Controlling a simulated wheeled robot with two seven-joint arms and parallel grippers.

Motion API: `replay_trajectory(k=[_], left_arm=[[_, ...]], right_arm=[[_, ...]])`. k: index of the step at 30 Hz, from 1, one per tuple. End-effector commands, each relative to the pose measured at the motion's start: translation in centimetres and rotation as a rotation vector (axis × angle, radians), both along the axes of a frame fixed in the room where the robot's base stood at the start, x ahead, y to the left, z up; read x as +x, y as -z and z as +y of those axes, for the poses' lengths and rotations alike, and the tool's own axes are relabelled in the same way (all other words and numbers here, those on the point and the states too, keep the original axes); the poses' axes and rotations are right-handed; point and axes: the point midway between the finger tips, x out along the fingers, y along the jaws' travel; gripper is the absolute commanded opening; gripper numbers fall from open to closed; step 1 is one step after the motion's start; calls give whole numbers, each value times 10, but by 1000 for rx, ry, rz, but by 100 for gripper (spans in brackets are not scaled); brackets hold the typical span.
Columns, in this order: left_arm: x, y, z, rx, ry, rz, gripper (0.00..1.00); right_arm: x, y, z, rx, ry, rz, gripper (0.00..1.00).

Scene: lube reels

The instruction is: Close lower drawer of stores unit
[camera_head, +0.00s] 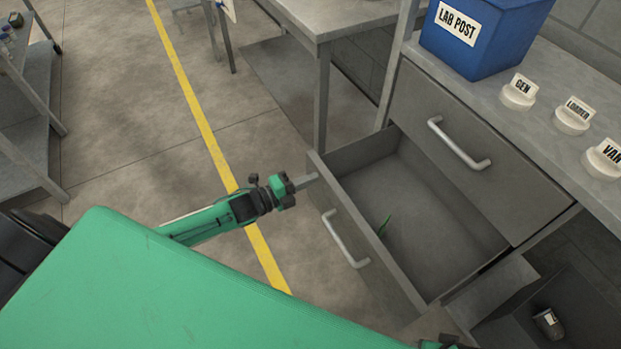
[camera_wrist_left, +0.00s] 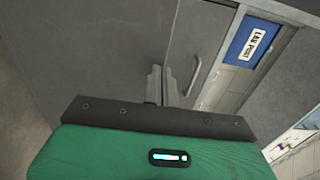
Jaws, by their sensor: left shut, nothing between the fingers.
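The lower drawer (camera_head: 345,225) of the grey stores unit stands pulled out in the head view, with a silver bar handle (camera_head: 345,240) on its front. A small green item (camera_head: 384,226) lies inside it. The upper drawer (camera_head: 470,150) above is shut. My left gripper (camera_head: 311,180) is shut and empty, with its tips at the top far corner of the lower drawer's front; I cannot tell whether they touch. In the left wrist view the shut fingers (camera_wrist_left: 162,85) point at a grey panel with a bar handle (camera_wrist_left: 194,78). My right gripper is not clearly in view.
A blue LAB POST bin (camera_head: 485,35) and white labelled stands (camera_head: 572,117) are on the unit top. A grey bench (camera_head: 320,20) stands behind. A dark can (camera_head: 547,322) lies in an open space at lower right. Floor left of the drawer is clear.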

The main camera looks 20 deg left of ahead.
Motion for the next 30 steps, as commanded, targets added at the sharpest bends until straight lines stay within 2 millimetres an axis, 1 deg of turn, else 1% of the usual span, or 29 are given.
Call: replay_trajectory(k=[3, 16, 20, 25, 28, 30], left_arm=[[5, 0, -4, 0, 0, 1, 0], [6, 0, -5, 0, 0, 1, 0], [10, 0, -7, 0, 0, 0, 0], [22, 1, -17, -3, 0, -1, 0], [33, 1, -26, -1, 0, -3, 0], [43, 1, -34, -3, 0, -3, 0]], right_arm=[[0, 0, 0, 0, 0, 0, 66], [0, 0, 0, 0, 0, -1, 66], [0, 1, 0, 0, 0, -1, 66], [2, -3, 0, 1, -1, -10, 66], [3, -12, 1, 4, 0, -24, 66], [1, -22, 1, 8, 2, -32, 66]])
